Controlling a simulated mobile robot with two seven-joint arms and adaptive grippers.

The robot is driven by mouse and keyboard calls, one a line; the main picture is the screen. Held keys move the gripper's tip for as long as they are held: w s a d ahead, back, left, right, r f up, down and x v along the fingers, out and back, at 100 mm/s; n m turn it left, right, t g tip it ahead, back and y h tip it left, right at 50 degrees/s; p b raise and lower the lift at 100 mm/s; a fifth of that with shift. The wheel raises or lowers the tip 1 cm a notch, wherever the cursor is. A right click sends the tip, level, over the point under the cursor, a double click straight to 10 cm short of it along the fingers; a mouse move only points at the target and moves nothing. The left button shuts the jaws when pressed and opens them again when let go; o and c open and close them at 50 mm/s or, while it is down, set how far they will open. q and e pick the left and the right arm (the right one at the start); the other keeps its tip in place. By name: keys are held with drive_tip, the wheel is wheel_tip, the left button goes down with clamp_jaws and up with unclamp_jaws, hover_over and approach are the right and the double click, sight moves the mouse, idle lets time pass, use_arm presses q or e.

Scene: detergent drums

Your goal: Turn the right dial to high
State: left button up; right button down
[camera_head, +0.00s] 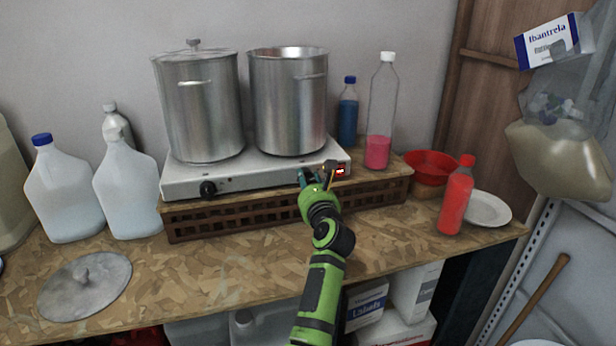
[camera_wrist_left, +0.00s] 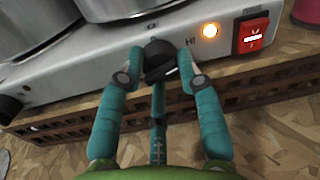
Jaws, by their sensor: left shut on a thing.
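The hot plate (camera_head: 258,172) is a white two-burner unit with a black left dial (camera_head: 208,189) on its front. The black right dial (camera_wrist_left: 160,60) shows in the left wrist view, between my left fingertips; in the head view my gripper hides it. A "HI" mark is printed just right of this dial. My left gripper (camera_head: 312,180), with teal fingers, is shut on the right dial, one finger on each side. The dial's pointer direction cannot be told. An orange indicator light (camera_wrist_left: 209,31) glows beside a lit red switch (camera_wrist_left: 252,35). My right gripper is not in view.
Two steel pots (camera_head: 200,105) (camera_head: 289,105) stand on the burners. The hot plate sits on a brown slatted crate (camera_head: 240,211). Bottles, a red bowl (camera_head: 432,165) and a white plate (camera_head: 488,208) are at right; jugs (camera_head: 128,190) and a lid (camera_head: 85,287) at left.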

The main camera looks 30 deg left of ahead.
use_arm(q)
drive_tip(key=shift+r+m, duration=0.3)
drive_tip(key=shift+r, duration=0.05)
drive_tip(key=shift+a, duration=0.1)
drive_tip(key=o, duration=1.1)
drive_tip(key=shift+o, duration=0.2)
drive_tip(key=shift+w+a+f, duration=0.1)
drive_tip(key=shift+f, duration=0.05)
wheel_tip(320, 180, up, 10)
